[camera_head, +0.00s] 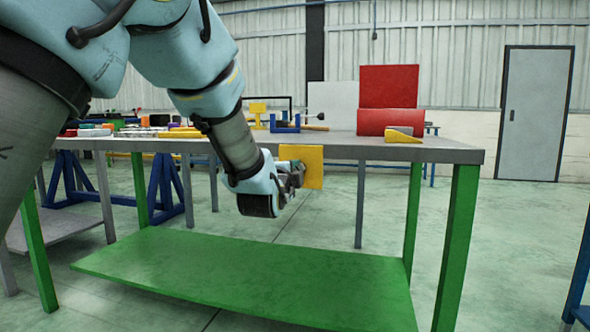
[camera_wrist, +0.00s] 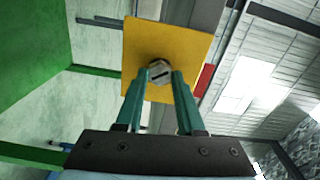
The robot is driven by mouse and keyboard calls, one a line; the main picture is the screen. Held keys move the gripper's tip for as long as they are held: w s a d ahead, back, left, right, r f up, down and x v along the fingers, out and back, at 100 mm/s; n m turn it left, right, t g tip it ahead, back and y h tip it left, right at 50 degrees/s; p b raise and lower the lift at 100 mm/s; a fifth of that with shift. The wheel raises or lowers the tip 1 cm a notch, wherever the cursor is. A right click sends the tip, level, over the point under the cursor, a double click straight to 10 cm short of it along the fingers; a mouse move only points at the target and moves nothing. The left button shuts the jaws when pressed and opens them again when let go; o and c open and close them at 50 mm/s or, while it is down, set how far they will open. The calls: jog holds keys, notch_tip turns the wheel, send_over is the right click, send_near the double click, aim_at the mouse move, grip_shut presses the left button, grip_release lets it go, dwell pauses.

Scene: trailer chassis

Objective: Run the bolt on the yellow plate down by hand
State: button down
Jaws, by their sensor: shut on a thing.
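The yellow plate (camera_head: 309,166) stands upright at the front edge of the workbench in the head view. It fills the upper middle of the wrist view (camera_wrist: 193,47). The bolt (camera_wrist: 160,72) shows as a round metal head with a dark slot, near the middle of the plate. My gripper (camera_wrist: 160,78) has its two teal fingers closed on the sides of the bolt head. In the head view my gripper (camera_head: 292,175) reaches the plate's left part, and the bolt is hidden there. How far the bolt sits in the plate cannot be told.
The grey workbench top (camera_head: 350,150) has green legs and a green lower shelf (camera_head: 250,275). On it are a red block (camera_head: 390,122), a yellow wedge (camera_head: 403,135), a blue vise-like fixture (camera_head: 285,122) and several small tools at the left.

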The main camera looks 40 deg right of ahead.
jog(key=shift+s+f+m, duration=0.15)
jog(key=shift+f+m, duration=0.05)
jog(key=shift+m, duration=0.4)
jog(key=c, duration=0.9)
grip_release()
jog(key=o, duration=0.4)
jog(key=shift+r, duration=0.15)
jog(key=shift+a, duration=0.1)
jog(key=p+v, duration=0.1)
jog(key=v, duration=0.9)
jog(key=shift+s+a, duration=0.1)
jog(key=shift+a, duration=0.15)
